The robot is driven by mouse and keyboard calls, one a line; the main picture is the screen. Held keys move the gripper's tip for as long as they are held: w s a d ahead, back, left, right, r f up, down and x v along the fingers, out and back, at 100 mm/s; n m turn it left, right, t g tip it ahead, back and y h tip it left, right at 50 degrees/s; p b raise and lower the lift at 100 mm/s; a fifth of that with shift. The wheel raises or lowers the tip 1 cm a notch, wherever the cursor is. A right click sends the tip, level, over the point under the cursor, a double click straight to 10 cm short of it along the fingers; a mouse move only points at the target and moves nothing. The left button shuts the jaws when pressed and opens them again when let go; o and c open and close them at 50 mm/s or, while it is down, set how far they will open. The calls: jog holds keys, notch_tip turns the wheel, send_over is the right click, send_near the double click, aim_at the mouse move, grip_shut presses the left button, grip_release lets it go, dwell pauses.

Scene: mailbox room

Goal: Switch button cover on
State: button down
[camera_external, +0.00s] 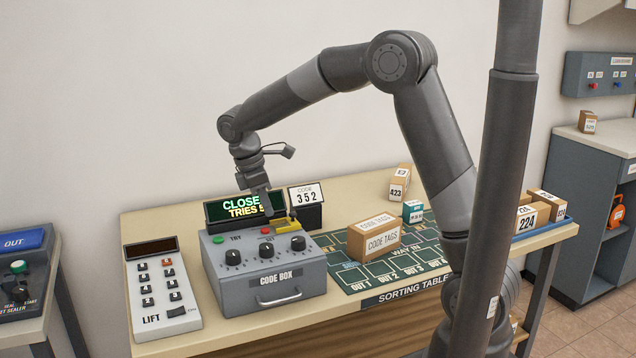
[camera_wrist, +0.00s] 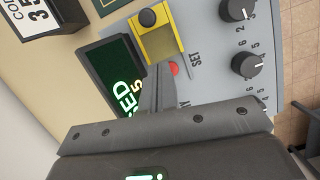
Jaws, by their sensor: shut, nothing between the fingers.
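The grey code box (camera_external: 265,285) stands on the table with a green TRY button (camera_external: 218,239), a red SET button (camera_external: 265,231) and several black dials. A yellow piece with a black knob, which looks like the button cover (camera_external: 284,225), lies beside the red button. In the wrist view the yellow cover (camera_wrist: 160,43) is just beyond my fingertips, and the red button (camera_wrist: 174,69) shows right beside them, not under the cover. My gripper (camera_external: 268,212) points down over the back of the box, shut and empty; its closed fingers also show in the wrist view (camera_wrist: 159,72). Contact cannot be told.
The lit display (camera_external: 230,208) reads CLOSED and TRIES behind the box, next to a code card (camera_external: 307,195) reading 352. A LIFT keypad (camera_external: 160,290) is left of the box. A CODE TAGS carton (camera_external: 374,238) and smaller parcels stand on the right.

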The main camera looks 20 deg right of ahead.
aim_at(287, 222)
jog(key=shift+s+d+f, duration=0.15)
jog(key=shift+d, duration=0.7)
jog(key=shift+s+d+f, duration=0.1)
jog(key=shift+d, duration=0.75)
